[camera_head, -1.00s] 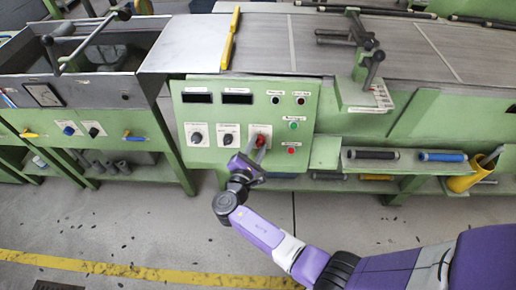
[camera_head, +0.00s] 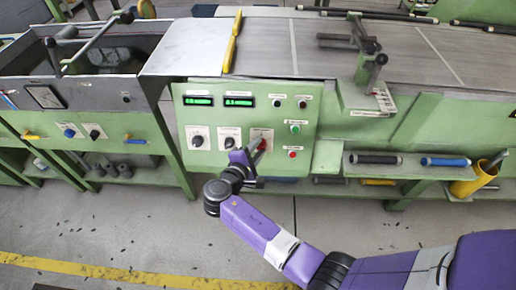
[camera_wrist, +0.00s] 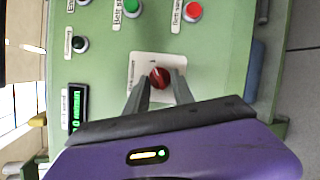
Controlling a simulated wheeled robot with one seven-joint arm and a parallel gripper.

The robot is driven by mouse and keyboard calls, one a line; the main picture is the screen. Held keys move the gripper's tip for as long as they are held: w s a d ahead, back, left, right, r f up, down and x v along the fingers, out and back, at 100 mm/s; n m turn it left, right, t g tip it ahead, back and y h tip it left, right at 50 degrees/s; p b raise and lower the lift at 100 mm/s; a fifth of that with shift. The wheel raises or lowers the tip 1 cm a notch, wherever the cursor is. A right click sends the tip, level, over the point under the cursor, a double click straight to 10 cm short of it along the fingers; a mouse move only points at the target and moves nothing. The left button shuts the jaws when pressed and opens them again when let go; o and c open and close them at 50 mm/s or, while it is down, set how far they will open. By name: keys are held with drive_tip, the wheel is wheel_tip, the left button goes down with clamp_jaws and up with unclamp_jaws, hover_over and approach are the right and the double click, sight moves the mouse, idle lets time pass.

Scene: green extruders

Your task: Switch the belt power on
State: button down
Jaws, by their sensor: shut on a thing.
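The green control panel (camera_head: 310,150) faces me in the head view. A red rotary knob on a white plate sits low on it, and in the wrist view the red knob (camera_wrist: 160,77) lies between my fingertips. My gripper (camera_head: 256,147) is shut on the red knob; it also shows in the wrist view (camera_wrist: 158,82). In the head view my gripper covers part of the knob. The two digital displays, a left one (camera_head: 198,100) and a right one (camera_head: 239,101), are lit green.
Two black knobs, one (camera_head: 197,140) and another (camera_head: 229,142), sit left of the red knob. A green button (camera_head: 295,129) and a red button (camera_head: 292,154) are to its right. Open floor lies in front.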

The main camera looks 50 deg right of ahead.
idle(0.3)
drive_tip(key=c, duration=1.1)
unclamp_jaws()
drive_tip(key=shift+a, duration=0.1)
drive_tip(key=v, duration=0.7)
drive_tip(key=shift+s+a, duration=0.15)
drive_tip(key=shift+a, duration=0.15)
